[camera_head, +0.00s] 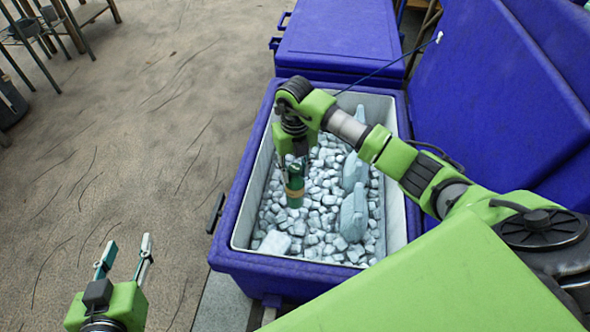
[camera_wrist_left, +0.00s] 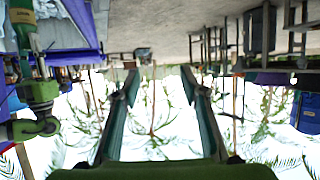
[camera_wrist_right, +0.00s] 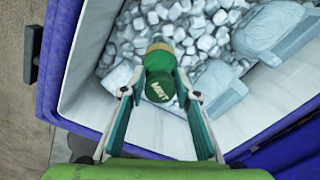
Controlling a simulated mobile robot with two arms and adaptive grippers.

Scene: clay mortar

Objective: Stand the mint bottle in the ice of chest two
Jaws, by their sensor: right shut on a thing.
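The mint bottle (camera_head: 295,185) is dark green with a tan band. Its "MINT" cap (camera_wrist_right: 159,88) faces the camera in the right wrist view. My right gripper (camera_head: 293,158) points down over the ice and is shut on the bottle's upper end. The open blue chest (camera_head: 230,225) has a pale liner and holds ice cubes (camera_head: 315,225). The bottle looks roughly upright over the left part of the ice; I cannot tell whether its base touches the cubes. I see no number on this chest. My left gripper (camera_head: 124,258) is open and empty, left of the chest.
Two pale blue, frosted shapes (camera_head: 354,214) lie in the ice at the right. A raised blue lid (camera_head: 500,90) stands right of the chest. A closed blue chest (camera_head: 340,38) is behind. The sandy floor at left is mostly clear.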

